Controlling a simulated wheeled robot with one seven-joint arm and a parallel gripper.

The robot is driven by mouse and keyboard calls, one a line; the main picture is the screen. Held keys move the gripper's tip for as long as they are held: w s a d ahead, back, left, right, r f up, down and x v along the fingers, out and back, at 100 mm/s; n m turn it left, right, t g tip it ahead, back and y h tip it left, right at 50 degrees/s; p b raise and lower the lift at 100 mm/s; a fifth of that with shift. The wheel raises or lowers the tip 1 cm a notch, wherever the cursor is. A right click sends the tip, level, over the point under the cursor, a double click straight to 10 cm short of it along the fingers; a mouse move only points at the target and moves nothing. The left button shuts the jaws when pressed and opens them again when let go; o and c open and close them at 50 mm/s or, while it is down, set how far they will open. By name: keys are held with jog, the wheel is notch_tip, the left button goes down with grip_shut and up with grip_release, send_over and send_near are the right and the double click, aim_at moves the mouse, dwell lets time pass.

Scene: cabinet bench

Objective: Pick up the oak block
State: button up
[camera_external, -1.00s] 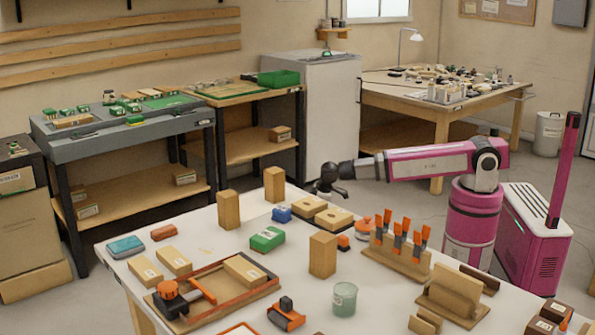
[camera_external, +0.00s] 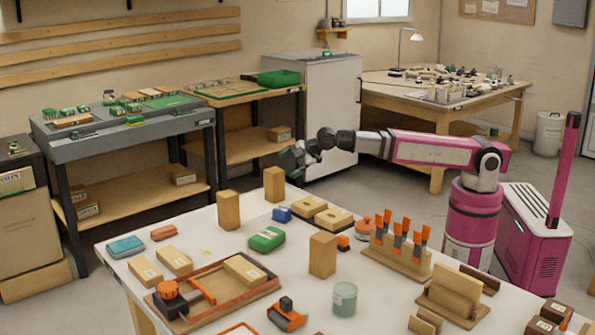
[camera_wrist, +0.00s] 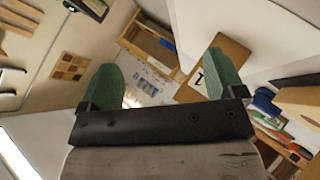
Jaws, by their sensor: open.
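Three plain upright wooden blocks stand on the white table in the external view: a left block (camera_external: 228,210), a back block (camera_external: 274,184) and a middle block (camera_external: 322,256). I cannot tell which is the oak block. My gripper (camera_external: 290,160) is in the air above the table's back edge, just above and right of the back block, apart from it. In the wrist view my gripper (camera_wrist: 163,76) shows two green fingers spread wide with nothing between them. A tan wooden piece (camera_wrist: 302,104) shows at the right edge there; I cannot tell which block it is.
A blue item (camera_external: 282,214), two wooden pieces with holes (camera_external: 334,217) and a green box (camera_external: 267,239) lie near the blocks. A rack of orange-handled tools (camera_external: 396,256) and a glass jar (camera_external: 344,299) stand to the right. Some bare tabletop lies around the left block.

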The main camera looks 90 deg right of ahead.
jog(key=s+a+r+n+t+y, duration=0.2)
jog(key=a+r+n, duration=0.15)
jog(key=a, duration=0.55)
jog(key=n+g+y, duration=0.1)
jog(key=n+y, duration=1.1)
jog(key=n, duration=2)
send_near(326, 235)
jog(key=x, duration=0.3)
jog(key=shift+a+f, duration=0.1)
jog(key=shift+f, duration=0.05)
jog(key=shift+x, duration=3.5)
jog(key=c, duration=1.5)
jog(key=shift+o, duration=0.2)
